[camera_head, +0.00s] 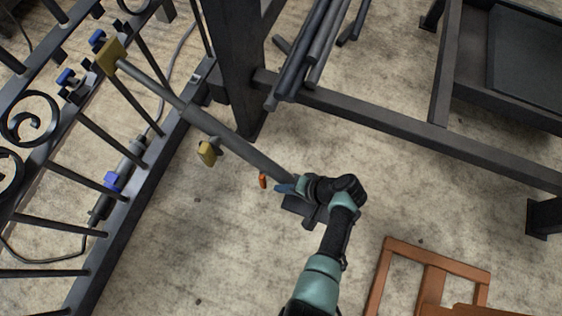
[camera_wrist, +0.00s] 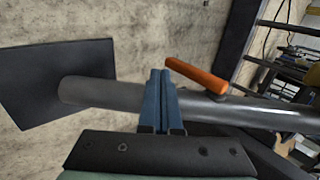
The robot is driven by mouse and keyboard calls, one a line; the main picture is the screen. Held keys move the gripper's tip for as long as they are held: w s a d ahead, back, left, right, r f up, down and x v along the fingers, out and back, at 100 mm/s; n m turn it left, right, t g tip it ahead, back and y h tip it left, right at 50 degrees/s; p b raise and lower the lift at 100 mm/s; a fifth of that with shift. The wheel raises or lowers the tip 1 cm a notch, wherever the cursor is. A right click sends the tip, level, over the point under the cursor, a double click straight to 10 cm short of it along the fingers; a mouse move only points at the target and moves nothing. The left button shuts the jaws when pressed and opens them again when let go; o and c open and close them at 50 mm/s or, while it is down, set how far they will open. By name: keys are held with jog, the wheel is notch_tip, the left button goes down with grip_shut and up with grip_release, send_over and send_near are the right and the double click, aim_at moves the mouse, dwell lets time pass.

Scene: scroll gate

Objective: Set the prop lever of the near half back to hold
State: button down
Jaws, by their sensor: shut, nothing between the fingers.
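The prop is a long grey tube (camera_head: 236,144) running diagonally from a yellow block (camera_head: 111,57) at the gate to a dark foot plate (camera_head: 301,209). A small orange lever (camera_head: 263,181) sticks out from the tube near its lower end.
The dark scroll gate (camera_head: 22,117) lies at left, with blue-handled clamps on it. A dark post (camera_head: 238,70) and a rack with several pipes (camera_head: 317,50) stand behind. A brown wooden frame (camera_head: 382,275) is at lower right. Bare concrete lies between.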

jog(key=p+v, duration=0.6)
jog(key=v, duration=0.5)
jog(key=shift+d+r+p, duration=0.25)
jog(key=shift+r+p, duration=0.05)
jog(key=shift+r, duration=0.05)
jog(key=shift+s, duration=0.2)
